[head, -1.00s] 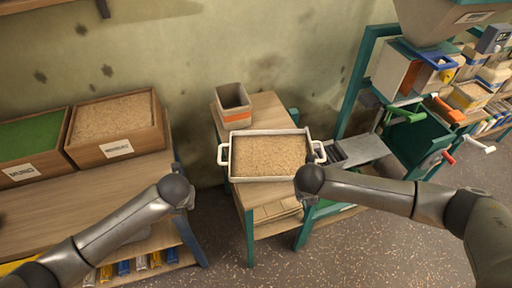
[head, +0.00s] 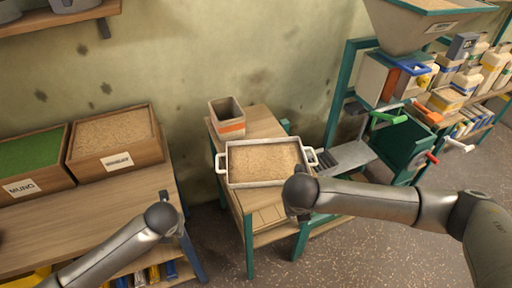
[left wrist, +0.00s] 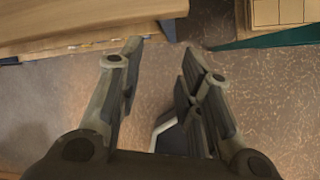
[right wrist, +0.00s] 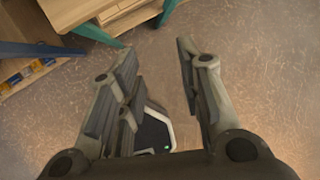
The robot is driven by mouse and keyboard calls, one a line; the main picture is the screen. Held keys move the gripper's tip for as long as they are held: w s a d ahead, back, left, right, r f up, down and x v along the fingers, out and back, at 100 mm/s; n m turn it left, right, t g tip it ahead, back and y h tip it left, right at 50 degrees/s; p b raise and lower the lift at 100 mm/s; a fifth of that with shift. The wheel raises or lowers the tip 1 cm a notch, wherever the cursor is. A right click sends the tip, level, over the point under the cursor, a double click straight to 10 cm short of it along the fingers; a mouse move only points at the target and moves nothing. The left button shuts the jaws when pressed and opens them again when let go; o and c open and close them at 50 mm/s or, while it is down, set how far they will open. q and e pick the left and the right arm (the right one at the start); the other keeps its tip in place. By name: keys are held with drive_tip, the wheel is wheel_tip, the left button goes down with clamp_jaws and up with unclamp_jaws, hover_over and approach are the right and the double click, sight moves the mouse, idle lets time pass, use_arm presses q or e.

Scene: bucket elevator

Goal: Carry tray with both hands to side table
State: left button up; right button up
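The white tray (head: 232,184), filled with tan grain, rests on the small wooden side table (head: 264,121) with teal legs. Its two handles, at the left and right ends, are free. My left gripper (left wrist: 162,50) is open and empty over the floor, left of and apart from the tray. My right gripper (right wrist: 157,50) is open and empty over the floor; in the head view my right wrist overlaps the tray's front right corner.
A pot with an orange band (head: 228,119) stands behind the tray on the side table. A bench (head: 90,206) with grain crates (head: 118,161) is at left. A teal machine with a hopper (head: 415,25) and cranks stands at right. Floor between bench and side table is clear.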

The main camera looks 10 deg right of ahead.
drive_tip(key=v, duration=0.3)
drive_tip(key=shift+r, duration=0.3)
drive_tip(key=shift+s, duration=0.1)
